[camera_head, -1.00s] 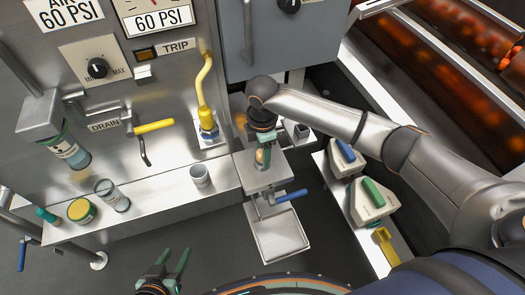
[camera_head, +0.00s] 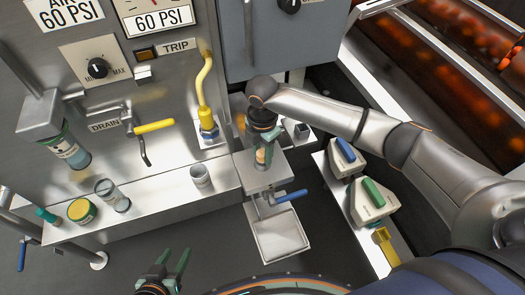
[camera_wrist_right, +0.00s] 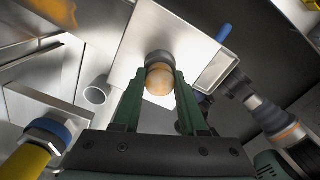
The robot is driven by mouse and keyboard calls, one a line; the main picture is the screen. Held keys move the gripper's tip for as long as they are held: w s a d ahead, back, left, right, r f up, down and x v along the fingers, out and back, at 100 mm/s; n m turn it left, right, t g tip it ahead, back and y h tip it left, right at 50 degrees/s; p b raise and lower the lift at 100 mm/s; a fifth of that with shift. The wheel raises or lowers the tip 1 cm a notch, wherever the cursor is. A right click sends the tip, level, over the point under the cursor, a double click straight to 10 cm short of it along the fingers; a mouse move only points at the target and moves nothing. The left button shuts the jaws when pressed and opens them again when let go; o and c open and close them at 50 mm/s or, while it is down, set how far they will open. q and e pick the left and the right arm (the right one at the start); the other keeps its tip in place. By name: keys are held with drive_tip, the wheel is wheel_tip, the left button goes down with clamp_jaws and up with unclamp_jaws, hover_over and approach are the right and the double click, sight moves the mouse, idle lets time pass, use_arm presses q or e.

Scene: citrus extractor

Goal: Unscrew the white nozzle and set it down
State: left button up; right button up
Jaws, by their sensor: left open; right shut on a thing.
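My right gripper (camera_head: 262,148) reaches down over the steel block below the grey cabinet. In the right wrist view its green fingers (camera_wrist_right: 160,82) are shut on a rounded, tan-lit piece with a grey collar (camera_wrist_right: 159,62), which I take to be the nozzle. The nozzle (camera_head: 261,156) shows only partly in the head view, between the fingers. It sits over the steel block (camera_head: 263,177); I cannot tell whether it is still seated there. No plainly white nozzle shows elsewhere. My left gripper (camera_head: 175,258) is open and empty at the bottom, in front of the steel shelf.
The steel shelf (camera_head: 150,207) bears a grey cup (camera_head: 200,175), a glass jar (camera_head: 111,194) and a yellow-green tin (camera_head: 81,211), with bare room between. A blue-handled valve (camera_head: 290,196) and a square tray (camera_head: 278,237) lie below the block. A yellow hose (camera_head: 205,85) stands left of my right gripper.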

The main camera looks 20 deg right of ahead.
drive_tip(key=n, duration=0.7)
drive_tip(key=o, duration=0.8)
drive_tip(key=shift+c, duration=0.2)
